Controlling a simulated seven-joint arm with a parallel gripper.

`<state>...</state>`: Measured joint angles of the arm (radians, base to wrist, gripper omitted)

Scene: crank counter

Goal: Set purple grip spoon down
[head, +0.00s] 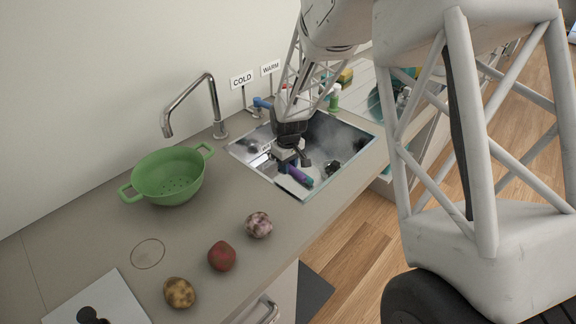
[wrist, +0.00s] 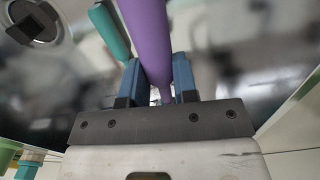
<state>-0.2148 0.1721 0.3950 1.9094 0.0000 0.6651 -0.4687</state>
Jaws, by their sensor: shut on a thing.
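My gripper (head: 288,157) is over the sink (head: 330,150) in the head view, its jaws pointing down at the near-left part of the basin. In the wrist view, its two blue fingers (wrist: 160,85) are shut on a purple grip (wrist: 148,40) that runs away from the palm. The purple grip also shows just below the fingers in the head view (head: 300,175). A teal piece (wrist: 110,32) is beside the purple grip on its left in the wrist view. The spoon's far end is out of the wrist view. I cannot tell whether it touches the sink.
A tap (head: 198,104) and a green colander (head: 168,177) stand left of the sink. COLD (head: 242,80) and WARM (head: 270,67) signs stand behind. Counter between colander and potatoes is free.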

